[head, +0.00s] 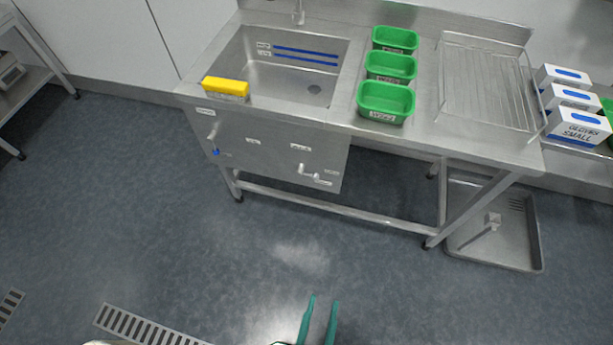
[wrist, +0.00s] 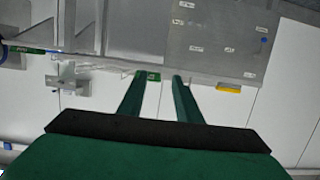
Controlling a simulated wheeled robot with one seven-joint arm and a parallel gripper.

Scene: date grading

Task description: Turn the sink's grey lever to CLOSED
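The sink (head: 290,75) is a steel basin set in a long steel counter, with a front panel (head: 255,155) below it. A grey lever (head: 318,178) sticks out near the panel's lower right, with small labels by it that are too small to read. A second lever with a blue tip (head: 215,152) hangs at the panel's left. My gripper (head: 324,299) is at the bottom of the head view, apart from the panel, over the floor. Its two green fingers are parted and empty, also in the wrist view (wrist: 159,77). The panel (wrist: 215,45) shows upper right there; the grey lever is unclear.
A yellow block (head: 226,87) sits on the sink's front edge. Green tubs (head: 385,103) and a wire rack (head: 485,85) stand on the counter. Glove boxes (head: 577,128) are at the right. A floor tray (head: 520,250) lies below right. The floor before the panel is clear.

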